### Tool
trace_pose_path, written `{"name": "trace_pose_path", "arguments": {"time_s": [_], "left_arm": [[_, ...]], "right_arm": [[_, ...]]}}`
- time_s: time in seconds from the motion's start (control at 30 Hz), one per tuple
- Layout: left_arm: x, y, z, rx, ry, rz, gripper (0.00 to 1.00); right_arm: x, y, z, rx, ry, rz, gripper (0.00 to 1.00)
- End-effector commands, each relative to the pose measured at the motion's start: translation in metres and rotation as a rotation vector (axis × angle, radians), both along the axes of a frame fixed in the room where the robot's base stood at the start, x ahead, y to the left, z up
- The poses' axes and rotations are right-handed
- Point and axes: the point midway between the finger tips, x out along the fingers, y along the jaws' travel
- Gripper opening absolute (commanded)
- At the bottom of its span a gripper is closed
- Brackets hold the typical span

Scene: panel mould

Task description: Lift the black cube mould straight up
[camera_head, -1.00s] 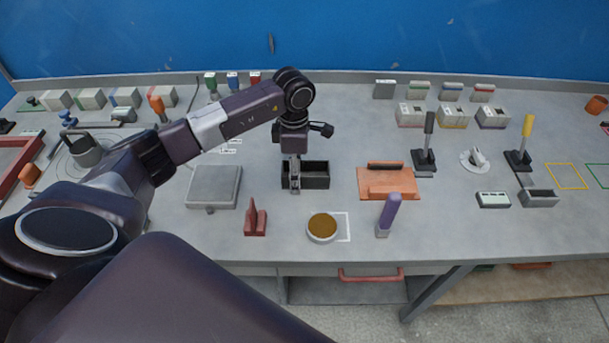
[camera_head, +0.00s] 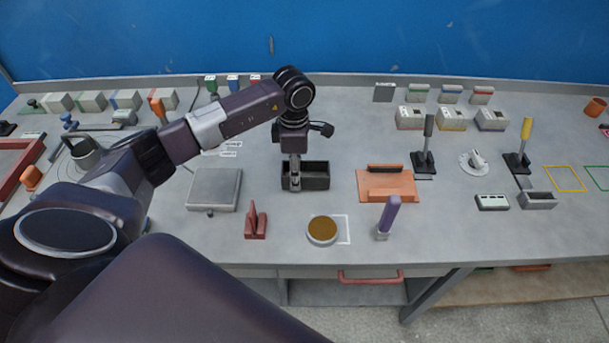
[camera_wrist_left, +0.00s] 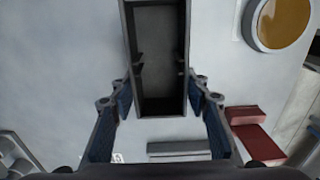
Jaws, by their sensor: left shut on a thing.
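The black cube mould (camera_head: 317,177) is an open-topped dark rectangular box on the grey bench, near the middle of the head view. My left gripper (camera_head: 294,185) points down at the mould's left end and is shut on it. In the left wrist view the mould (camera_wrist_left: 160,107) stands between the two blue-padded fingers of my left gripper (camera_wrist_left: 160,108), one on each long side. The mould looks empty inside. Whether its base touches the bench is hard to tell. My right gripper does not show.
A grey plate scale (camera_head: 214,187) is left of the mould, and an orange block tray (camera_head: 386,184) is right. In front are a red stand (camera_head: 255,222), a round brown-filled dish (camera_head: 322,230) and a purple-handled tool (camera_head: 389,215). Several bins line the back.

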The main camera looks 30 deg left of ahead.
Motion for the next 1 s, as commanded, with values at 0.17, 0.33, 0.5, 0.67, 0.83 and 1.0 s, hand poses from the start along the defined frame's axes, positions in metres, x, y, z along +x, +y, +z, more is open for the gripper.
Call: {"name": "trace_pose_path", "arguments": {"time_s": [0.17,0.33,0.5,0.67,0.83,1.0], "left_arm": [[0.001,0.000,0.010,0.000,-0.001,0.000,0.14],[0.001,0.000,0.016,-0.001,-0.002,0.001,0.14],[0.001,0.000,0.023,-0.001,-0.003,0.001,0.14],[0.001,0.000,0.030,-0.001,-0.003,0.001,0.14],[0.001,0.000,0.037,0.000,-0.002,0.000,0.14],[0.000,0.000,0.043,0.000,-0.001,0.000,0.14]], "right_arm": [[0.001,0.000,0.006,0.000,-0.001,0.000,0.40],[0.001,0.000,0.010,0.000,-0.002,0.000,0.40],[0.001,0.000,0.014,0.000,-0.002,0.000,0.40],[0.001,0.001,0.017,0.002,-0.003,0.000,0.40],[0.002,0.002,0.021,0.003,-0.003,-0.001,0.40],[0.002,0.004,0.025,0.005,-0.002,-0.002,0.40]]}}
